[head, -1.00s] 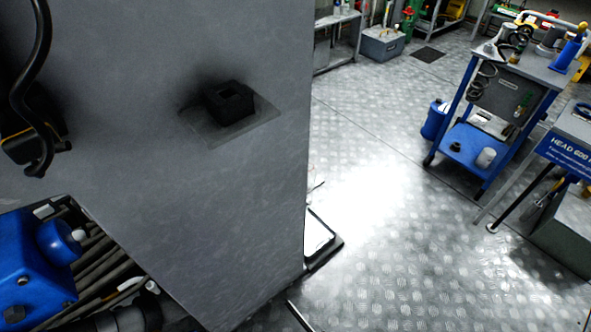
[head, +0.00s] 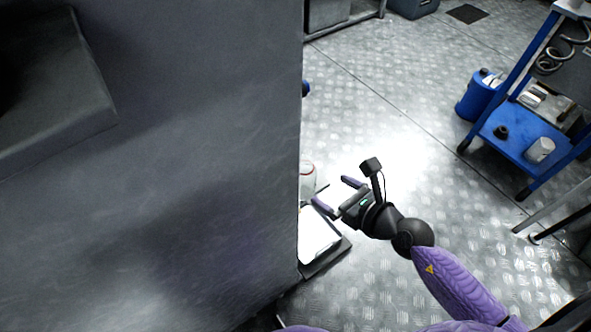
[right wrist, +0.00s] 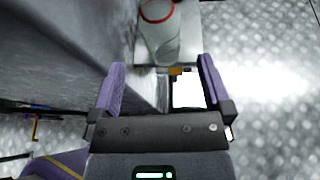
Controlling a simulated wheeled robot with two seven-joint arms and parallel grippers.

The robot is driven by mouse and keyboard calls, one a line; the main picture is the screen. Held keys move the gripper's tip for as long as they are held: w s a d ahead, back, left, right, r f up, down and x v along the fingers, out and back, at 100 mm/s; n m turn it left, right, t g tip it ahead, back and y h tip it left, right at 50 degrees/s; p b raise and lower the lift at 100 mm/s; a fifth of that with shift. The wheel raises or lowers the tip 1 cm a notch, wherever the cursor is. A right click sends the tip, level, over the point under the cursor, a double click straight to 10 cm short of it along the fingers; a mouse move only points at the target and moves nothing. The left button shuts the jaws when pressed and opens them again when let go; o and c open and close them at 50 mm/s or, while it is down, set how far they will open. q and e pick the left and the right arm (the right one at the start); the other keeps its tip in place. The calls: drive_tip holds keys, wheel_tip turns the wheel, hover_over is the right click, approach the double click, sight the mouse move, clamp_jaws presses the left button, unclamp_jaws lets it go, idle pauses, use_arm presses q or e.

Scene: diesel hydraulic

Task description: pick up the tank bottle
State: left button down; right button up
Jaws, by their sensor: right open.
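A pale, see-through bottle with a red rim, which looks like the tank bottle (head: 307,180), stands beside the grey cabinet's edge, partly hidden by it in the head view. It also shows in the right wrist view (right wrist: 163,38), at the top, ahead of the fingers. My right gripper (head: 336,195) is open and empty, with its purple fingers pointing toward the bottle and apart from it. In the right wrist view, the open fingers (right wrist: 161,68) are spread below the bottle. My left gripper is not in view.
The large grey cabinet (head: 180,200) fills the left and lies close to the bottle. A white-topped dark platform (head: 318,236) lies low by its edge. A blue trolley (head: 520,135) and blue canister (head: 478,97) stand at right. The metal floor between is clear.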

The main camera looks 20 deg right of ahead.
sight(313, 181)
drive_tip(key=b+x, duration=0.1)
drive_tip(key=x, duration=0.2)
drive_tip(key=b+x, duration=0.2)
drive_tip(key=x, duration=0.1)
drive_tip(key=f+b+x, duration=0.1)
drive_tip(key=b+x, duration=0.1)
drive_tip(key=x, duration=0.1)
drive_tip(key=shift+w+a, duration=0.1)
drive_tip(key=shift+w, duration=0.15)
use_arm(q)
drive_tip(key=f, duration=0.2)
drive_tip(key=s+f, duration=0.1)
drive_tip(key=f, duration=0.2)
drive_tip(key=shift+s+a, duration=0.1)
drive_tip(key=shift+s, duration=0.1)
use_arm(e)
drive_tip(key=shift+r, duration=0.15)
drive_tip(key=shift+c, duration=0.9)
drive_tip(key=c, duration=1)
